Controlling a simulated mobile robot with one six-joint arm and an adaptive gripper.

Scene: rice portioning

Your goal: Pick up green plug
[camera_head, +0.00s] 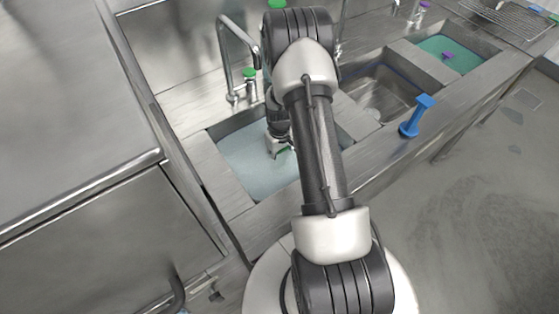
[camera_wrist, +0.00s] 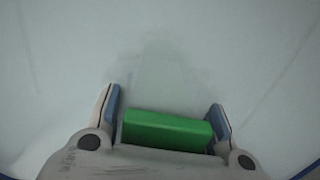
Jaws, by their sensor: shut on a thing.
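The green plug (camera_wrist: 166,130) sits between the two fingers of my gripper (camera_wrist: 166,118) in the wrist view. It shows as a green block, with its lower part hidden by the gripper body. My gripper is shut on it. In the head view my gripper (camera_head: 281,150) reaches down into the left sink basin (camera_head: 240,165), which holds pale water. A small patch of green (camera_head: 287,151) shows at the fingers there. Whether the plug still touches the basin floor cannot be told.
A tap (camera_head: 225,60) and a green-capped bottle (camera_head: 250,82) stand behind the left basin. A middle basin (camera_head: 385,95) lies to the right. A blue plug (camera_head: 417,115) stands on the sink's front edge. The far-right basin holds green water (camera_head: 440,48) and a purple plug (camera_head: 448,56).

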